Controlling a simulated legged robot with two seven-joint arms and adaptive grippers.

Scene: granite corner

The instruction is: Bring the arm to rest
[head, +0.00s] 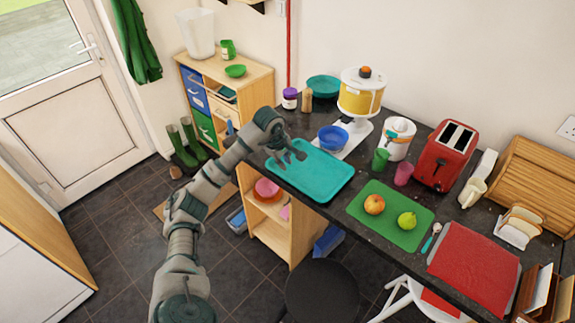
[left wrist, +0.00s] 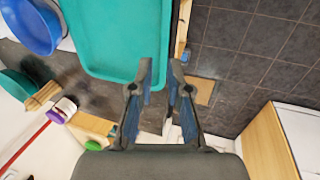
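My left arm reaches up from the bottom of the head view. My left gripper (head: 288,156) is over the near left edge of the teal tray (head: 325,177) on the dark counter. In the left wrist view the two fingers (left wrist: 160,75) are a little apart with nothing between them. The teal tray (left wrist: 118,35) shows there beyond the fingertips. Whether the fingers touch the tray is hard to tell. My right gripper is not in view.
The counter holds a blue bowl (head: 333,136), a green board (head: 390,214) with fruit, and a red toaster (head: 447,155). A wooden shelf unit (head: 268,215) stands below the gripper. A dark stool (head: 322,290) stands in front. The tiled floor (head: 115,245) is open at left.

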